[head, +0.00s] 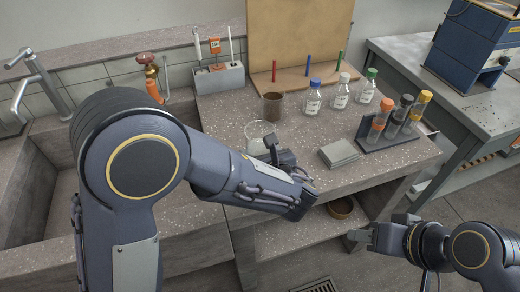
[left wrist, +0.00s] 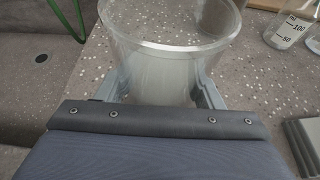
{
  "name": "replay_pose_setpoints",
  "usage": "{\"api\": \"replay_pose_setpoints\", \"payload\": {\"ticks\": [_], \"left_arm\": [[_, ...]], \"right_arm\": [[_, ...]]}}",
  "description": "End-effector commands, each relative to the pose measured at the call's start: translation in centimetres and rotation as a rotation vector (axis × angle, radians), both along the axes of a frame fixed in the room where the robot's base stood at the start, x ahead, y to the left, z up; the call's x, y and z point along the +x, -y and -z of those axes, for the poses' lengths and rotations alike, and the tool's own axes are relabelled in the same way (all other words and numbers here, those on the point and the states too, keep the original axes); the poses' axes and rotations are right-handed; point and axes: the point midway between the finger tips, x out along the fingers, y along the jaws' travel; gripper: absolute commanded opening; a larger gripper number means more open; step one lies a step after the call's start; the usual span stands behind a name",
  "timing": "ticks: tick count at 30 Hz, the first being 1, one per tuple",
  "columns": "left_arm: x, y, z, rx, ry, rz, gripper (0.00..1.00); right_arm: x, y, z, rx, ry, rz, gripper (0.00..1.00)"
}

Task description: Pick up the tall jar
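A clear glass jar (head: 258,137) stands near the bench's front edge. It also shows in the left wrist view (left wrist: 160,65), with its round open rim facing the camera. My left gripper (left wrist: 160,93) has one finger on each side of the jar's body, very close to the glass. I cannot tell whether both fingers press on it. In the head view my left arm and hand hide part of the jar's lower side. A second glass jar with brown contents (head: 272,107) stands behind it. My right gripper (head: 380,227) is open and empty, low in front of the bench.
Bottles with blue, white and green caps (head: 340,95) stand right of the jars. A grey box (head: 339,153) and a rack of capped tubes (head: 390,135) lie farther right. A wooden board (head: 300,40) stands behind. A sink (head: 50,190) is at left.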

Motion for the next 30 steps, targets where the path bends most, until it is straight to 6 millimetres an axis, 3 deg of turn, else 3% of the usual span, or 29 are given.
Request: {"api": "replay_pose_setpoints", "payload": {"ticks": [1,8,20,24,30], "left_arm": [[0.0,0.0,0.0,0.0,0.0,0.0,0.53],[0.0,0.0,-0.1,-0.001,0.002,0.001,0.22],[0.0,0.1,-1.4,-0.002,0.004,0.001,0.22],[0.0,0.1,-3.6,-0.005,0.006,0.001,0.22],[-3.5,-0.6,-7.8,-0.006,0.006,0.004,0.22]], "right_arm": [[0.0,0.0,0.0,0.0,0.0,0.0,0.38],[0.0,0.0,0.0,0.0,0.0,0.0,0.38],[0.0,0.0,-0.3,0.0,0.0,0.0,0.38],[0.0,0.0,-0.9,0.0,0.0,0.0,0.38],[0.0,0.0,-1.7,0.0,0.0,0.0,0.38]]}}
